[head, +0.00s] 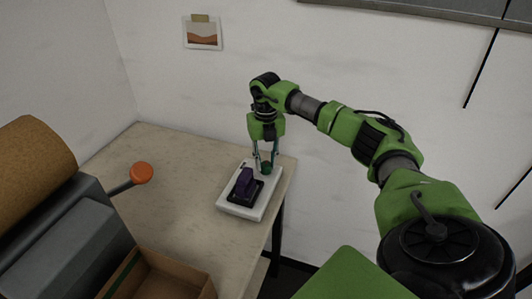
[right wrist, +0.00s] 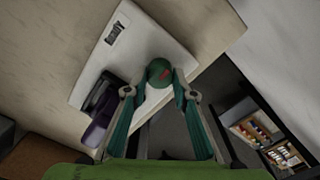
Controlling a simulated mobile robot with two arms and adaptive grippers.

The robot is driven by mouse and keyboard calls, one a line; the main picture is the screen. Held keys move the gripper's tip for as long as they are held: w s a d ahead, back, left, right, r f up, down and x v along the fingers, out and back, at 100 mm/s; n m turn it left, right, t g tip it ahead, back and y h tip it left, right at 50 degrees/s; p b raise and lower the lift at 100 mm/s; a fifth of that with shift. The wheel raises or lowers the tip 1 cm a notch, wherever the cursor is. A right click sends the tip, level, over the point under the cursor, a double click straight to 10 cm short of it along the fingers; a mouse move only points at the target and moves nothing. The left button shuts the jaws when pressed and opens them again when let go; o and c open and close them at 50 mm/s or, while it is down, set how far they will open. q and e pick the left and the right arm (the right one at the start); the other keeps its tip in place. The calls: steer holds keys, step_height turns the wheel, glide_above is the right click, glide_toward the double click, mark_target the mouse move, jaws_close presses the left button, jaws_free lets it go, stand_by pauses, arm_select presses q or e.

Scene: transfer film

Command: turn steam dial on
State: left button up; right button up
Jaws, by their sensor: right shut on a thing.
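The steam dial (head: 266,168) is a small round green knob on the right part of a white device (head: 236,207) on the table. It carries a red mark and shows in the right wrist view (right wrist: 158,70). A purple block in a black holder (head: 243,183) sits beside it on the same device. My right gripper (head: 265,168) points down over the device. In the right wrist view its two fingertips (right wrist: 160,82) are at the dial's sides, shut on it. My left gripper is not in view.
The pale table (head: 180,165) is clear left of the device. A grey machine with a cork roll (head: 35,155) and orange-knobbed lever (head: 141,174) stands at left. An open cardboard box (head: 160,275) is in front. A shelf with small items (right wrist: 262,130) shows low right.

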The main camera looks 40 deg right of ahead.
mark_target(266, 164)
steer(key=shift+m, duration=0.3)
steer(key=o, duration=1.1)
steer(key=shift+r, duration=0.1)
step_height(266, 164, up, 12)
stand_by(0.4)
